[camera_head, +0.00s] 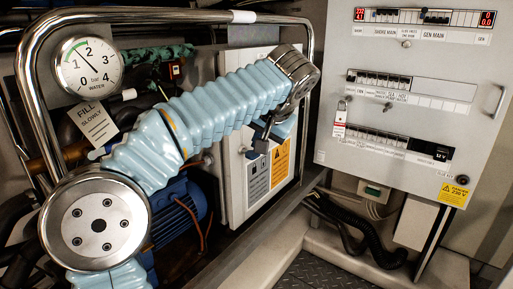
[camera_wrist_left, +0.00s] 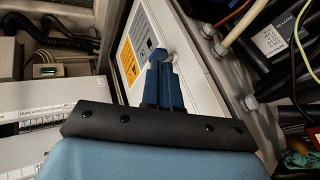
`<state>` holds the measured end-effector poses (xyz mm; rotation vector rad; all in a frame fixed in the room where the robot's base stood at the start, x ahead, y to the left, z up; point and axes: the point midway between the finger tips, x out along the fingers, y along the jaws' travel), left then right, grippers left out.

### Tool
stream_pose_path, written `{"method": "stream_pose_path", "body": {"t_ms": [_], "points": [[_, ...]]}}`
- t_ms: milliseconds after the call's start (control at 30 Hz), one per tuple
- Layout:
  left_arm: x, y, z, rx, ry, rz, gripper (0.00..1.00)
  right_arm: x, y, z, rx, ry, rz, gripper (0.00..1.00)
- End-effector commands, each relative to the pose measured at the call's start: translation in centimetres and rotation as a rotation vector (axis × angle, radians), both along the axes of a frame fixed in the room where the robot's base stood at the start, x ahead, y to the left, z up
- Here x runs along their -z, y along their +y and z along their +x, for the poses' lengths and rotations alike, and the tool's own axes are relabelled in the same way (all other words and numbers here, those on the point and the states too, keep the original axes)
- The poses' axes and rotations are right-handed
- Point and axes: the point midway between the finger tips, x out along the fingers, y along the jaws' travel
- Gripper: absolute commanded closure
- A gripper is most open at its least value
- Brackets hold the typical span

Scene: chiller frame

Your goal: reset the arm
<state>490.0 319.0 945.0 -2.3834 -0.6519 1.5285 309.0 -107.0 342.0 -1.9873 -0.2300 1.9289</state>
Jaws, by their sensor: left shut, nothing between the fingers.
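My left arm, in a pale blue ribbed sleeve, crosses the head view from the lower left to a metal joint at the upper middle. Beyond that joint it bends down, and my left gripper (camera_head: 262,142) shows small and dark in front of the white box (camera_head: 235,190). In the left wrist view the blue fingers of the left gripper (camera_wrist_left: 162,62) are together, with nothing between them. They point toward the white box (camera_wrist_left: 182,75) with its orange label; I cannot tell the exact gap. My right gripper is in neither view.
A chrome rail (camera_head: 150,17) and a water pressure gauge (camera_head: 90,66) stand behind the arm. A grey breaker panel (camera_head: 330,110) is at the right. A blue motor (camera_head: 175,212) sits below the arm. Black cables (camera_head: 350,235) lie near the floor, with checkered floor at the bottom.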

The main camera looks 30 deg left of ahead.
Motion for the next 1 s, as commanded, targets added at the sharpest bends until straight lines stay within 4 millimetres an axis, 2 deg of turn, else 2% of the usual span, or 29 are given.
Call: {"method": "stream_pose_path", "body": {"t_ms": [100, 300, 367, 467, 567, 667, 700, 767, 800, 867, 900, 967, 1000], "points": [[-0.9, -0.4, -0.4, 0.000, 0.000, 0.000, 1.00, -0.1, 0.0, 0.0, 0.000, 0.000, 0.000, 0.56], [-1.0, -0.6, -0.6, 0.000, 0.001, 0.000, 1.00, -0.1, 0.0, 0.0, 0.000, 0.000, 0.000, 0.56], [-0.5, -0.8, -0.2, 0.011, 0.009, -0.001, 1.00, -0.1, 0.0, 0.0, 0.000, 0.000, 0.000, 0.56], [2.2, -2.1, 1.5, 0.069, 0.040, -0.010, 1.00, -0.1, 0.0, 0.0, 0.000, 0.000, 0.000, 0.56], [7.8, -4.6, 4.1, 0.175, 0.098, -0.046, 1.00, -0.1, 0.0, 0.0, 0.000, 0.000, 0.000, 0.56], [15.6, -7.8, 6.3, 0.298, 0.170, -0.120, 1.00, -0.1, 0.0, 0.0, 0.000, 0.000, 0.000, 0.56], [18.9, -9.1, 6.7, 0.341, 0.199, -0.159, 1.00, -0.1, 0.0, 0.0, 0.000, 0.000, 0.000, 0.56], [23.9, -11.0, 6.8, 0.396, 0.237, -0.226, 1.00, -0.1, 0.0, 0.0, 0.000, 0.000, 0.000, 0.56], [27.3, -12.3, 6.5, 0.425, 0.260, -0.276, 1.00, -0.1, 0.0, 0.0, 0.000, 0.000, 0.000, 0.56], [32.2, -14.1, 5.6, 0.459, 0.292, -0.358, 1.00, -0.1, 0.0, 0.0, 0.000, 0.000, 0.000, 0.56], [35.5, -15.3, 4.7, 0.472, 0.310, -0.416, 1.00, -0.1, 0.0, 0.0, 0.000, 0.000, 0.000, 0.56], [40.2, -16.9, 2.8, 0.477, 0.333, -0.508, 1.00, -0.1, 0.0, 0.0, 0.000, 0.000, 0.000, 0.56], [43.2, -18.0, 1.3, 0.472, 0.344, -0.570, 1.00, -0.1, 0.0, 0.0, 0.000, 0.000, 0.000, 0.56]]}}
